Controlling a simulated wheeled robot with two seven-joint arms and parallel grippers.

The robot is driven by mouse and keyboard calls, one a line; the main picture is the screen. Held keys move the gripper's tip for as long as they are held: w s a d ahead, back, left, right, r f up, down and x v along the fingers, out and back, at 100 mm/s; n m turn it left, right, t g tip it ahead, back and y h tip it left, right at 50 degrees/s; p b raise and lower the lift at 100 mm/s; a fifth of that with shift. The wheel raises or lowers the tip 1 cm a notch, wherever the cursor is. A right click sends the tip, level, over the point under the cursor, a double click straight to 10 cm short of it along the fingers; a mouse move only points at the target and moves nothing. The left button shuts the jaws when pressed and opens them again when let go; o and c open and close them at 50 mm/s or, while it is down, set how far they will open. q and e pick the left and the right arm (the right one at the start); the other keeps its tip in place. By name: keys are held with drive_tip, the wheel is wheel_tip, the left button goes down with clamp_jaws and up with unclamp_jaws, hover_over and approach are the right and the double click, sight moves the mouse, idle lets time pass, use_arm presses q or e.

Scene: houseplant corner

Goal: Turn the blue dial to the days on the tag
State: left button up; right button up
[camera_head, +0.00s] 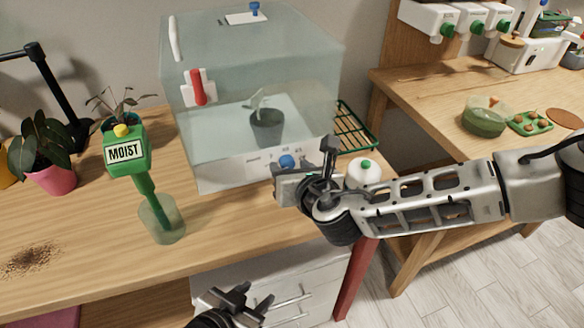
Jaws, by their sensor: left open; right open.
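The blue dial (287,161) sits on the pale front panel of a clear glass-like box (205,145). Small markings surround the dial, too small to read. My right gripper (305,165) is open at the dial's right and front, its arm coming in from the right. I cannot tell whether it touches the dial. My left gripper (237,297) is open and empty at the bottom, in front of the drawers and well below the dial. No tag with a number of days is readable.
A potted seedling (266,127) stands inside the box, which has a red-handled latch (198,88). The meter stands in a clear cup (162,220). A pink pot (52,178) and spilled soil (30,260) are at left. A white jar (365,174) stands behind my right arm.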

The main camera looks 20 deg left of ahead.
drive_tip(key=c, duration=1)
drive_tip(key=shift+f+m, duration=0.1)
drive_tip(key=shift+m, duration=0.2)
drive_tip(key=shift+w+d+f+m+g+y+b, duration=0.1)
drive_tip(key=shift+d+m+g+y+b, duration=0.1)
drive_tip(key=shift+m+g+y+b, duration=0.35)
drive_tip(key=shift+m+y+b, duration=0.8)
drive_tip(key=shift+m+y, duration=0.05)
drive_tip(key=shift+m, duration=0.7)
drive_tip(key=o, duration=1)
